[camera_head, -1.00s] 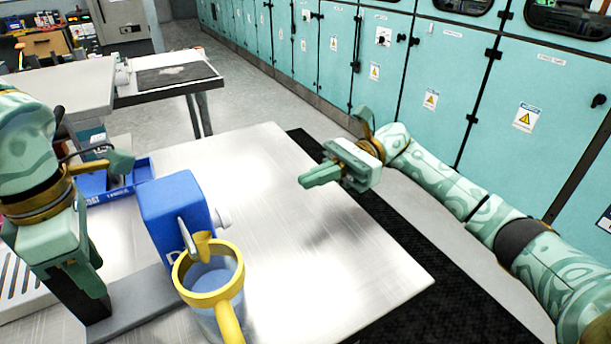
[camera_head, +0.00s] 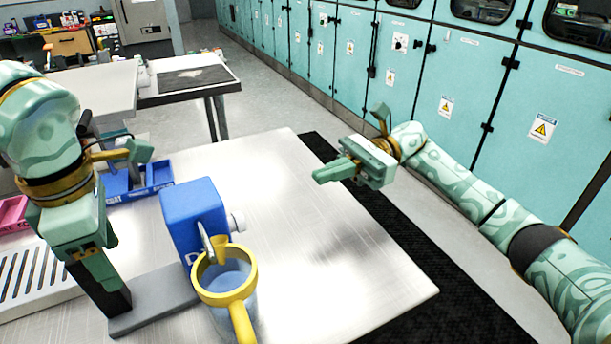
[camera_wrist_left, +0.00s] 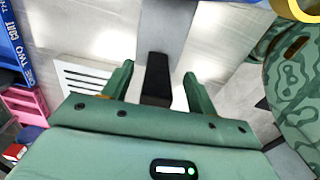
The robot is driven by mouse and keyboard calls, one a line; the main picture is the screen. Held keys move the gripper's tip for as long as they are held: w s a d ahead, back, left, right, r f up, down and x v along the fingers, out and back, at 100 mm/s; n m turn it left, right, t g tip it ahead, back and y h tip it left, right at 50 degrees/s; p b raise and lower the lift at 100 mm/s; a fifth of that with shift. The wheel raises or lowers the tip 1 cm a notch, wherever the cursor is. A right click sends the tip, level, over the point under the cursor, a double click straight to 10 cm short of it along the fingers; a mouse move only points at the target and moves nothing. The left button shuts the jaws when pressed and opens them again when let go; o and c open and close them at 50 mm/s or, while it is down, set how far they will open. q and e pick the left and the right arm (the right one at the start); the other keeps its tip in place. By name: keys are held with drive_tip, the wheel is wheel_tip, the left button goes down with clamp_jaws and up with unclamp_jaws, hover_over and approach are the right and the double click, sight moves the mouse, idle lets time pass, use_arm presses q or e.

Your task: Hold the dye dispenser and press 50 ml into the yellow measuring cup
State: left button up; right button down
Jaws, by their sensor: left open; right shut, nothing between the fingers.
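The blue dye dispenser (camera_head: 194,212) stands on the metal table, with a white knob on its right side and a yellow spout in front. The yellow measuring cup (camera_head: 246,262) is upright under the spout, its clear body holding a bluish tint. A grey base plate (camera_head: 155,298) runs left from the dispenser to a black bar (camera_head: 112,297). My left gripper (camera_head: 100,268) is open at that bar; the bar lies between its fingers in the left wrist view (camera_wrist_left: 157,72). I cannot tell whether they touch it. My right gripper (camera_head: 335,172) is shut and empty, right of the dispenser.
A blue bin (camera_head: 155,180) and a pink bin (camera_head: 12,213) sit behind and left of my left arm. A slotted metal tray (camera_head: 38,285) is at the left. The table right of the cup is clear. Teal cabinets (camera_head: 400,80) line the back.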

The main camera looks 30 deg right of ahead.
wheel_tip(320, 180, up, 8)
drive_tip(key=s+p, duration=0.1)
drive_tip(key=p, duration=0.4)
drive_tip(key=shift+s+r+n, duration=0.15)
drive_tip(key=shift+n, duration=0.15)
